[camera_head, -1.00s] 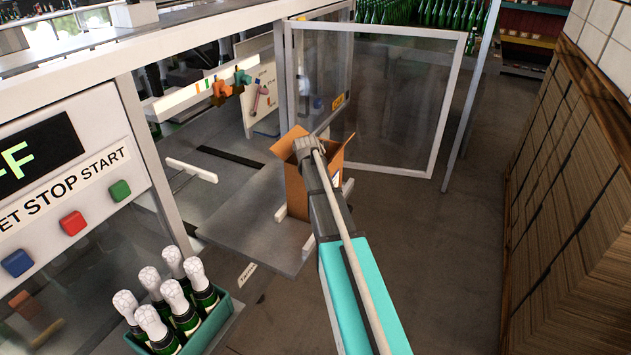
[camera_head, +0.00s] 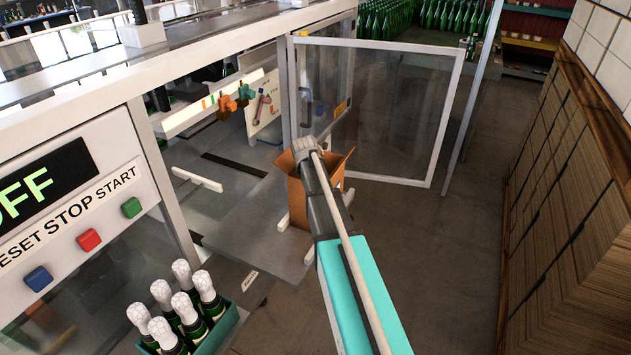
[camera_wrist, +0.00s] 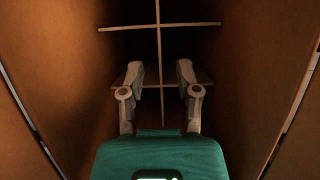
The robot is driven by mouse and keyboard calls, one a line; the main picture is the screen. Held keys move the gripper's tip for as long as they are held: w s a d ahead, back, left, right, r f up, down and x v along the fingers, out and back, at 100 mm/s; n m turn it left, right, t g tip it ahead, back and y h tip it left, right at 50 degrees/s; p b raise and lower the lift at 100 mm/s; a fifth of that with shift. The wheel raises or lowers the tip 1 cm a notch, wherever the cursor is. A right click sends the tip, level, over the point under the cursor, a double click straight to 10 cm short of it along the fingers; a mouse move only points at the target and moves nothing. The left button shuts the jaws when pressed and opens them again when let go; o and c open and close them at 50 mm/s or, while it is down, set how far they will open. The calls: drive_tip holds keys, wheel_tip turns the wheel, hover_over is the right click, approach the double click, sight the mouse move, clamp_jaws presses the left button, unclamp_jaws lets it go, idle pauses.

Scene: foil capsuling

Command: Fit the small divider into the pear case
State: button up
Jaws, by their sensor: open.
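A tall open cardboard box (camera_head: 297,200), seemingly the pear case, stands at the end of the grey platform with its flaps up; no pear mark is readable. My arm reaches over it from the lower right. In the wrist view, my gripper (camera_wrist: 160,67) is open between the brown box walls (camera_wrist: 55,65). The divider (camera_wrist: 159,40), thin tan crossed strips, is in the box below the fingers. Its lengthwise strip runs between the two fingertips, with a gap on each side. The divider's lower edges and the box floor are in shadow; I cannot tell how deep it sits.
A green crate (camera_head: 228,325) of foil-topped bottles stands at the lower left, near the control panel (camera_head: 75,215) with coloured buttons. An open clear door (camera_head: 385,110) stands behind the box. Wooden boxes (camera_head: 570,200) line the right. The floor between is clear.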

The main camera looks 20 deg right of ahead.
drive_tip(key=shift+p+v, duration=2.3)
drive_tip(key=shift+v, duration=0.5)
